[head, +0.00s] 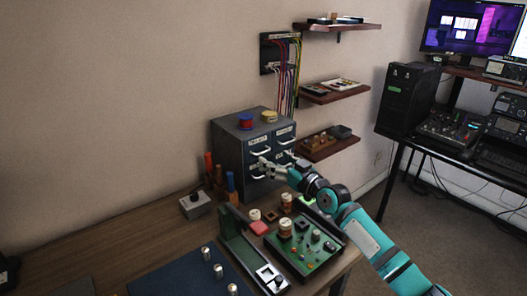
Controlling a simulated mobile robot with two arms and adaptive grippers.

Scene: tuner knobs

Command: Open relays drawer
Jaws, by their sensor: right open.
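A small dark grey drawer cabinet (230,150) stands on the wooden bench against the wall. Its front has several drawers with pale label plates and light bar handles; the labels are too small to read surely, so I cannot tell which is the relays drawer. The upper left handle (260,152) and the upper right handle (286,140) show. The drawers look closed. My right gripper (266,167) is open in front of the lower drawers, close to the front. It hides part of them, and I cannot tell whether it touches a handle. My left gripper is not in view.
A red spool (245,121) and a yellow one (269,116) sit on the cabinet. Green circuit boards (304,246) and coils lie in front, below my right arm. Screwdrivers (208,163) stand to the left. Wall shelves (330,145) are on the right. The bench's left part is mostly clear.

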